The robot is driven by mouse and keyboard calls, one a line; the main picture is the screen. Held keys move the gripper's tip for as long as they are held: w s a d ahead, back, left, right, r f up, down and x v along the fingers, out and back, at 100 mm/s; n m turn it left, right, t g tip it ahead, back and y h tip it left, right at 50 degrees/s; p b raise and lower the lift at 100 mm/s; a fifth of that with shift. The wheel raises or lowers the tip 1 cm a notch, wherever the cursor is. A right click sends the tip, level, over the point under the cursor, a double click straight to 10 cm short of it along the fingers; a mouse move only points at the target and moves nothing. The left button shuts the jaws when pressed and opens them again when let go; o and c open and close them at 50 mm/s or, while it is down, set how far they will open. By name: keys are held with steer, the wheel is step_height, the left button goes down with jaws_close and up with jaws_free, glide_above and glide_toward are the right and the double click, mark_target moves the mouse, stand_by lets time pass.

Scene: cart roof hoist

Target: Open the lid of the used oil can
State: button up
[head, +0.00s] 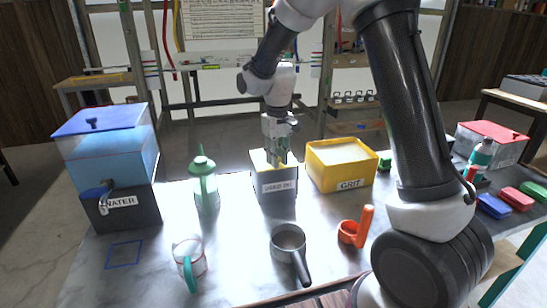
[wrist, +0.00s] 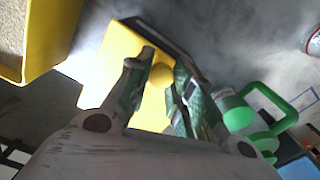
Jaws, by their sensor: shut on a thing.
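The used oil can (head: 276,190) is a box with a pale label and a yellow lid (head: 258,157), standing mid-table in the head view. The wrist view shows the yellow lid (wrist: 112,75) from above, with a round yellow knob (wrist: 162,75). My gripper (head: 276,160) reaches down from above onto the lid. In the wrist view my gripper (wrist: 163,68) has its fingers on either side of the knob, shut on it. The lid appears to lie on the can; any small gap beneath it is hidden.
A yellow grit bin (head: 340,181) stands close right of the can. A green spouted can (head: 205,185) and a water tank (head: 118,165) stand left. A glass jug (head: 190,258), a grey pan (head: 289,243) and an orange scoop (head: 352,232) lie in front.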

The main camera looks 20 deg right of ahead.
steer(key=shift+r, duration=0.15)
steer(key=shift+w+r, duration=0.35)
steer(key=shift+r, duration=0.45)
steer(key=shift+w+r, duration=0.3)
steer(key=shift+r, duration=0.5)
steer(key=shift+o, duration=0.2)
steer(key=shift+r, duration=0.1)
steer(key=shift+o, duration=0.3)
steer(key=shift+w+d+r, duration=0.1)
steer(key=shift+w+r, duration=0.9)
steer(key=shift+r, duration=0.3)
steer(key=shift+w+r, duration=0.1)
steer(key=shift+o, duration=0.6)
steer(key=shift+w+r, duration=0.5)
steer(key=shift+w, duration=0.2)
steer(key=shift+w+r, duration=0.5)
steer(key=shift+w, duration=0.15)
